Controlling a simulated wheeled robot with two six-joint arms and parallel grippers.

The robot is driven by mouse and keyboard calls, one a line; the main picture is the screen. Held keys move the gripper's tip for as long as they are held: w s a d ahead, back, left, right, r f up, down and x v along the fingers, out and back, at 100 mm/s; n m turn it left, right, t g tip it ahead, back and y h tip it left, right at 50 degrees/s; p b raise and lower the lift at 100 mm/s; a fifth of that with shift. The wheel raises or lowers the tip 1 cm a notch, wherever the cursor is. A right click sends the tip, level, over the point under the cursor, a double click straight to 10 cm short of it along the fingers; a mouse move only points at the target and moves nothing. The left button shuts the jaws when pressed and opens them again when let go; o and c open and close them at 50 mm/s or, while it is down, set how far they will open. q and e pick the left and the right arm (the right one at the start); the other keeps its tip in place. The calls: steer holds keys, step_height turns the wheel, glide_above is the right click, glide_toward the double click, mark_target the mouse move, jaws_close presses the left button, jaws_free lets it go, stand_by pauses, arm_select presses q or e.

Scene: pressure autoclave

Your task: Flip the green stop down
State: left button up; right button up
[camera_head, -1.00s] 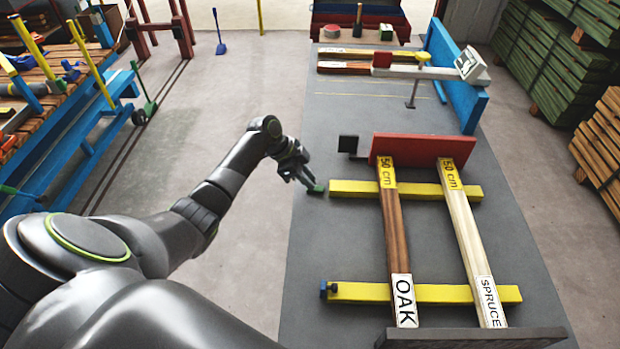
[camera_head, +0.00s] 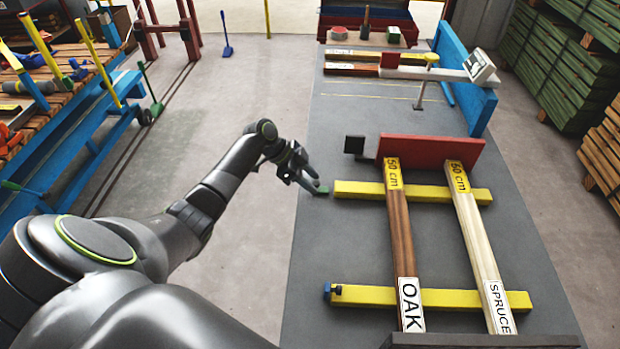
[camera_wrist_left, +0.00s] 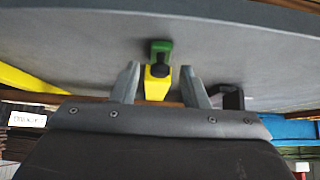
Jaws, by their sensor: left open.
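The green stop (camera_head: 321,192) lies at the left end of the far yellow bar (camera_head: 410,193), mostly hidden behind my gripper in the head view. In the left wrist view the green stop (camera_wrist_left: 161,46) shows with a dark knob (camera_wrist_left: 160,69) against the yellow bar's end (camera_wrist_left: 157,88). My left gripper (camera_head: 314,184) is open at the stop. Its two fingers (camera_wrist_left: 162,82) stand apart on either side of the bar's end, with a gap on each side. I cannot tell whether anything touches. My right gripper is out of view.
An oak board (camera_head: 399,230) and a spruce board (camera_head: 475,235) lie across the far and near yellow bars (camera_head: 430,299), against a red block (camera_head: 430,150). A black square block (camera_head: 354,145) stands behind the stop. A blue stop (camera_head: 327,291) sits on the near bar.

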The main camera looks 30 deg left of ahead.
arm_select(q)
steer(key=b+v, duration=0.2)
steer(key=v, duration=1.5)
steer(key=shift+r+b, duration=0.2)
steer(key=shift+b, duration=0.1)
steer(key=shift+a, duration=0.1)
